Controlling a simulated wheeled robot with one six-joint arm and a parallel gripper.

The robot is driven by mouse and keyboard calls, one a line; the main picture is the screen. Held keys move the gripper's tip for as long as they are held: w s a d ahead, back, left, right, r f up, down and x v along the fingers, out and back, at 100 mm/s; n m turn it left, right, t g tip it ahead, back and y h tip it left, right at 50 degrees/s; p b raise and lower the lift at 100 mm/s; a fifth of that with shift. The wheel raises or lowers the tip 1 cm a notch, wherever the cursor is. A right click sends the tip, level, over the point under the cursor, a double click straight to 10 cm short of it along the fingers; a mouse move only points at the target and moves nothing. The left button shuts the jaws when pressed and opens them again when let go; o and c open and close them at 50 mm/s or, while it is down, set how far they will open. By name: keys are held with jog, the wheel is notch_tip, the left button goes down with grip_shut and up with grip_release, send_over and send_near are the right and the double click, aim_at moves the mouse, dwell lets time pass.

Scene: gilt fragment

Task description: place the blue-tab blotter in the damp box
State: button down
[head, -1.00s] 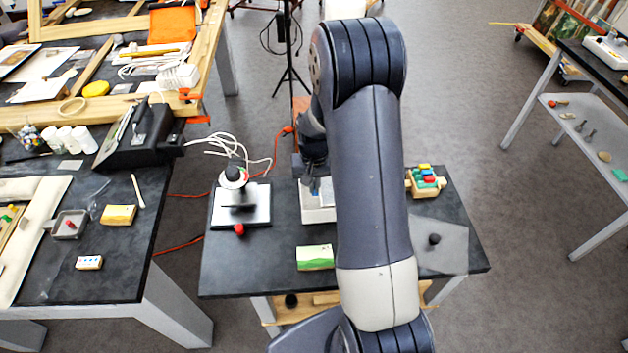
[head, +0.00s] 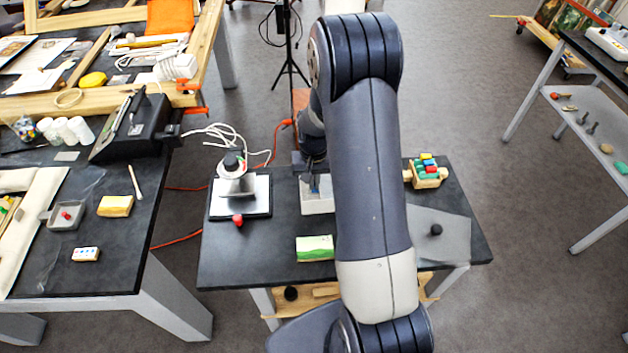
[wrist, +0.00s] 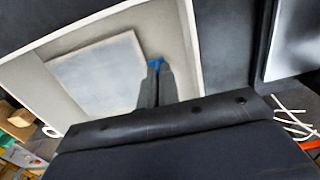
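The white open box (head: 318,206), which looks like the damp box, stands on the small dark table, partly hidden by my arm. Its pale inside and rim (wrist: 190,40) fill much of the wrist view. The blotter (wrist: 98,75), a pale square sheet, shows within the box's rim, tilted in the picture. Its blue tab (wrist: 155,63) is at my fingertips. My gripper (wrist: 156,78) reaches into the box, its two fingers close together and seemingly shut on the tab. In the head view my gripper (head: 314,186) is mostly hidden. Whether the blotter touches the box floor is unclear.
A press-like device with a metal plate (head: 228,204) stands left of the box. A green-and-cream block (head: 315,248) lies in front, and a rack of coloured pieces (head: 426,172) stands at the right. A crowded worktable (head: 110,270) is at the left.

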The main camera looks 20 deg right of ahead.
jog(key=shift+f, duration=0.3)
jog(key=c, duration=2.1)
grip_release()
jog(key=o, duration=0.5)
jog(key=shift+r, duration=0.1)
notch_tip(320, 180, up, 11)
jog(key=shift+f+b, duration=0.2)
jog(key=shift+b, duration=0.85)
